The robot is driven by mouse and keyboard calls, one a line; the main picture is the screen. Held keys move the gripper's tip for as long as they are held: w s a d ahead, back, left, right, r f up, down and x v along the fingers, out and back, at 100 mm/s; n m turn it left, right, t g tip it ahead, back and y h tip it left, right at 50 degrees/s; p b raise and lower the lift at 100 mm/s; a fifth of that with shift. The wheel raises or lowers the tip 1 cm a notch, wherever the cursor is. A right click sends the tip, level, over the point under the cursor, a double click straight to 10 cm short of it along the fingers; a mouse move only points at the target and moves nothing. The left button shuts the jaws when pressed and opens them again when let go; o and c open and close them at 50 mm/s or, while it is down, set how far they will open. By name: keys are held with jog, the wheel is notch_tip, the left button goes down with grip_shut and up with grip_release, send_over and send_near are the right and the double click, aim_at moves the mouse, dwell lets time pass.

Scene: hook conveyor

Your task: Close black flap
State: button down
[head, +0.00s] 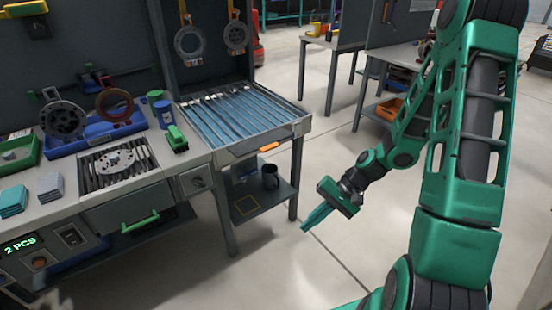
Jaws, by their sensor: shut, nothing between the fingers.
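My gripper (306,227) is shut and empty. It hangs over the open floor, right of the bench, with its fingers pointing down and left. The dark grey front panel (110,213) with a green handle (140,222) is on the bench front at the left, below the round metal part. Another grey front (235,155) with an orange handle (268,147) sits under the blue roller conveyor (238,115). I cannot tell for sure which of these is the black flap, or how far either stands open. My gripper is apart from both.
A lower shelf (262,205) under the conveyor carries a dark mug (270,177). Discs, a green tray (18,155) and blue and grey cloths crowd the bench top. The floor between the bench and my arm is clear. Another table (390,85) stands behind.

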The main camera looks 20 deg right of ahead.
jog(key=w+a+f+m+t+y, duration=0.2)
jog(key=w+a+m+t+y, duration=0.15)
jog(key=w+a, duration=0.2)
jog(key=m+t+h, duration=0.5)
jog(key=m+t, duration=1)
jog(key=m, duration=0.7)
send_near(265, 144)
jog(key=w+f, duration=0.3)
jog(key=w, duration=0.1)
jog(key=shift+a+r, duration=0.25)
jog(key=shift+r, duration=0.65)
jog(key=shift+d+r+h, duration=0.15)
jog(key=shift+h, duration=0.1)
